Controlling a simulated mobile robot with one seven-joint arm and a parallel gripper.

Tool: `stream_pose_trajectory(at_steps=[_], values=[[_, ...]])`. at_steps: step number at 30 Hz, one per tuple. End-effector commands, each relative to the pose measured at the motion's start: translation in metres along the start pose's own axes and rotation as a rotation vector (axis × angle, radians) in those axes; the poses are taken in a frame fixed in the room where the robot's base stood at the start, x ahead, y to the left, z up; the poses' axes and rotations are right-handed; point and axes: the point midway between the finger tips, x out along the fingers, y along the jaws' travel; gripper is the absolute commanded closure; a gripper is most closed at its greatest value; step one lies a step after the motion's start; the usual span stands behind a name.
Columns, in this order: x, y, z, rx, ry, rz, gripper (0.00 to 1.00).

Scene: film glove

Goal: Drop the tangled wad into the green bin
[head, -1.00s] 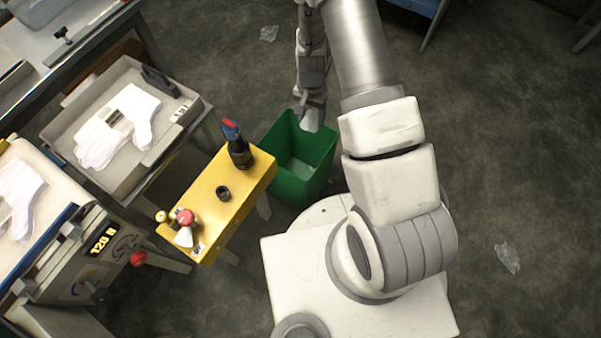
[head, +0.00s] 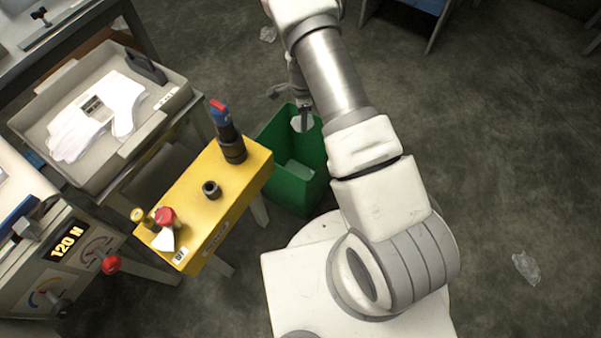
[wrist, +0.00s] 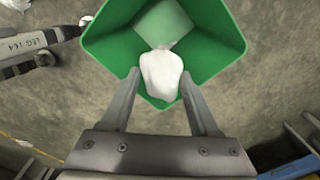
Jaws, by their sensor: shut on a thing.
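The white tangled wad (wrist: 161,76) sits between the two fingertips of my gripper (wrist: 161,84) in the wrist view. My gripper is shut on it. The green bin (wrist: 218,48) lies behind and below the wad in that view, its open mouth facing the camera. In the head view the bin (head: 290,188) stands on the floor right of the yellow stand. The wad (head: 302,124) shows pale over the bin's far part, and my arm partly hides the gripper. A pale patch shows inside the bin; I cannot tell if it is a thing or the bottom.
The yellow stand (head: 205,196) bears a dark upright tool (head: 229,140) close to the bin. A grey tray (head: 150,128) with white gloves stands at left. Clear scraps (head: 526,268) lie on the floor, which is otherwise open at right.

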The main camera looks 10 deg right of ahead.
Motion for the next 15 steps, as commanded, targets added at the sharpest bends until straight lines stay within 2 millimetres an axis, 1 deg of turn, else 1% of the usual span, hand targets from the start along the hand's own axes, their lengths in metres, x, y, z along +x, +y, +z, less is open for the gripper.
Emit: stream_pose_trajectory(at_steps=[1, 6, 9, 15], values=[[0.012, 0.0, 0.0, 0.0, 0.0, 0.0, 0.89], [0.03, 0.001, 0.0, -0.001, 0.0, 0.001, 0.89], [0.034, 0.0, 0.0, -0.001, 0.0, 0.001, 0.89], [0.034, 0.0, 0.0, -0.001, 0.0, 0.0, 0.89]])
